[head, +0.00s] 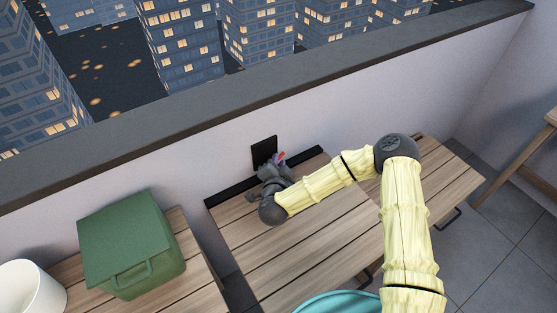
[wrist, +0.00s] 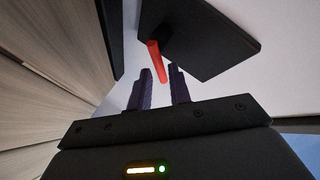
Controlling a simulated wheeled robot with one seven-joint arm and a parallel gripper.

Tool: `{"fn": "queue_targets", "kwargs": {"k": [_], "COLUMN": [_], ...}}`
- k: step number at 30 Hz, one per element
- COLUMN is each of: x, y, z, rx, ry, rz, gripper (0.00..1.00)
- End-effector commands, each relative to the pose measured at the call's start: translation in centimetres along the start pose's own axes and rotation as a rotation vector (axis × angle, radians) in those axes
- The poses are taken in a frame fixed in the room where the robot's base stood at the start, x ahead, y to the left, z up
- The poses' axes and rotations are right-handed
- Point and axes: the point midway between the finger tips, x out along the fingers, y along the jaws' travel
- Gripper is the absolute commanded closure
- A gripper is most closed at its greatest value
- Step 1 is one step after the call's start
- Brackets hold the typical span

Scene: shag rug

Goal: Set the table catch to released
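The table catch shows as a black plate (head: 264,151) on the wall with a red lever (head: 281,157) beside it. In the wrist view the plate (wrist: 205,35) is at the top, and the red lever (wrist: 156,60) sticks out from under it toward my gripper. My gripper (head: 274,167) is at the catch, above the back edge of the slatted wooden table (head: 300,240). In the wrist view its two dark fingers (wrist: 162,82) stand apart, with the lever's near end in line with the gap. I cannot tell whether they touch the lever.
A black rail (head: 226,194) runs along the table's wall edge. A green box (head: 130,245) and a white pot (head: 30,290) are at the left. A teal round object (head: 340,303) is at the front. A dark ledge (head: 240,95) tops the wall.

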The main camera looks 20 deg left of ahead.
Motion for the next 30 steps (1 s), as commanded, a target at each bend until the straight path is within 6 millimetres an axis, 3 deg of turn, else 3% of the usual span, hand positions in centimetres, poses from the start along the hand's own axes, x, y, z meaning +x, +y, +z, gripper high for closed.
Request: {"fn": "queue_targets", "kwargs": {"k": [5, 13, 17, 30], "x": [1.5, 1.6, 1.6, 1.8], "y": [0.0, 0.1, 0.1, 0.1], "z": [0.0, -0.1, 0.0, -0.3], "rx": [0.000, 0.000, 0.000, 0.115], "ry": [-0.001, 0.000, -0.001, -0.084], "rz": [0.000, 0.001, 0.001, 0.042], "gripper": [0.80, 0.80, 1.00, 1.00]}}
